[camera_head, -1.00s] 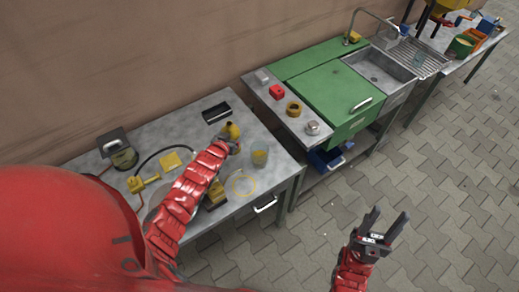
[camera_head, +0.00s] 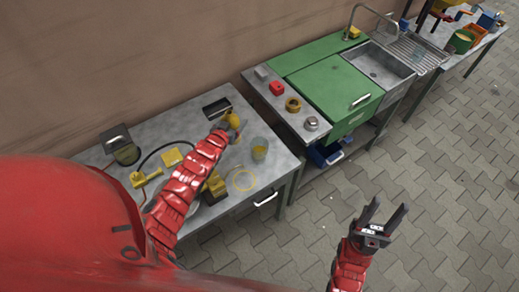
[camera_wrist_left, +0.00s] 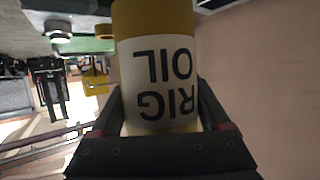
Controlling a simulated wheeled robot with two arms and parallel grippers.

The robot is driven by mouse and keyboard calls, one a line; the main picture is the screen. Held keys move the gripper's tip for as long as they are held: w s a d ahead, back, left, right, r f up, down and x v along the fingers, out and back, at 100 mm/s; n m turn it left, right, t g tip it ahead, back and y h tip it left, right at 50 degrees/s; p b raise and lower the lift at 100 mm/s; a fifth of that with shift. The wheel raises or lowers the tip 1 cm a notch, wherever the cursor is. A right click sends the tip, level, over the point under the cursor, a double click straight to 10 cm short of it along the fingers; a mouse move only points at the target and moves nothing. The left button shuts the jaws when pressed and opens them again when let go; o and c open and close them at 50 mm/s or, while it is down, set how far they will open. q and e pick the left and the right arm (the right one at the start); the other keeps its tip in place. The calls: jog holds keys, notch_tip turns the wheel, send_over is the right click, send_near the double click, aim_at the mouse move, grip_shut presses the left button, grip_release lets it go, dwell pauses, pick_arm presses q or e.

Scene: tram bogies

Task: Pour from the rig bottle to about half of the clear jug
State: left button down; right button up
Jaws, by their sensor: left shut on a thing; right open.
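The rig bottle (camera_head: 233,121) is yellow, and my left gripper (camera_head: 222,133) is shut on it above the left workbench. In the left wrist view the bottle (camera_wrist_left: 156,75) sits between the two dark fingers (camera_wrist_left: 165,115), its white label reading RIG OIL upside down. The clear jug (camera_head: 259,149) stands on the bench just right of and below the bottle in the picture. The bottle is apart from the jug, and I see no stream between them. The jug's fill level is too small to tell. My right gripper (camera_head: 380,217) is open and empty over the paving.
A black tray (camera_head: 217,107) is behind the bottle. A green sink unit (camera_head: 333,92) stands right, past a gap.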

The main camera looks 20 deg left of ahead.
pick_arm(q)
notch_tip(320, 180, down, 4)
jog(key=shift+f+b, duration=0.25)
jog(key=shift+b, duration=0.45)
jog(key=shift+r, duration=0.1)
